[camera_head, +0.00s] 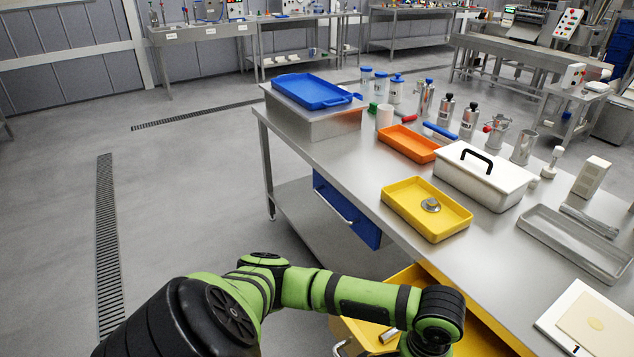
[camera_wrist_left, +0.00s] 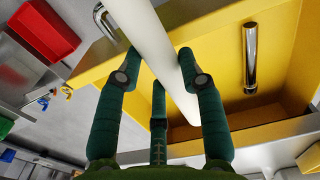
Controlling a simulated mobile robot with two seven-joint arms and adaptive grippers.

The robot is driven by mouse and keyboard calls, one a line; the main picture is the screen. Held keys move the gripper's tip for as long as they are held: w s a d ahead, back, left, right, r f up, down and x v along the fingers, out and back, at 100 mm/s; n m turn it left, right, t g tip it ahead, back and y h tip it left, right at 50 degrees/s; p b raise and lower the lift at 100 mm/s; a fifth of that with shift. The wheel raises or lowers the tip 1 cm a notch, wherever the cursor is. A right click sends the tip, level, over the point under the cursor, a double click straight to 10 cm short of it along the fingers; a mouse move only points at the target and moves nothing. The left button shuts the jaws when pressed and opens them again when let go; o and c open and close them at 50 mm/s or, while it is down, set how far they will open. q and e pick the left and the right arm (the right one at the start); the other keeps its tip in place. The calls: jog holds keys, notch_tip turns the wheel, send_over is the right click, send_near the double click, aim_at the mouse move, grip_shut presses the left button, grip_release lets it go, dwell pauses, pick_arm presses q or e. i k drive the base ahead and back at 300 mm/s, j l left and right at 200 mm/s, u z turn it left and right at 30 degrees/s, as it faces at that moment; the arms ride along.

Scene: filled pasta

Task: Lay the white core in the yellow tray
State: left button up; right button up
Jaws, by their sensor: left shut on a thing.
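The white core (camera_wrist_left: 148,32) is a smooth white cylinder, seen in the left wrist view between the fingers of my left gripper (camera_wrist_left: 158,62). The gripper is shut on it, above an open yellow drawer (camera_wrist_left: 215,45). In the head view my green arm hides the gripper and the core. The yellow tray (camera_head: 407,213) lies on the steel table, with a round metal part (camera_head: 430,205) in it. The tray is above and beyond the drawer (camera_head: 482,340). My right gripper is not in view.
A metal tube (camera_wrist_left: 250,58) lies in the drawer, also visible in the head view (camera_head: 389,335). A white box with a black handle (camera_head: 480,176) and an orange tray (camera_head: 408,146) stand close behind the yellow tray. A steel tray (camera_head: 570,240) is to the right.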

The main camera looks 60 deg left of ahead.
aim_at(417, 213)
jog(key=i+j, duration=0.1)
jog(key=j, duration=1)
jog(key=i+j, duration=0.1)
jog(key=j, duration=1)
jog(key=i+j, duration=0.1)
jog(key=j, duration=1)
jog(key=i+z, duration=0.05)
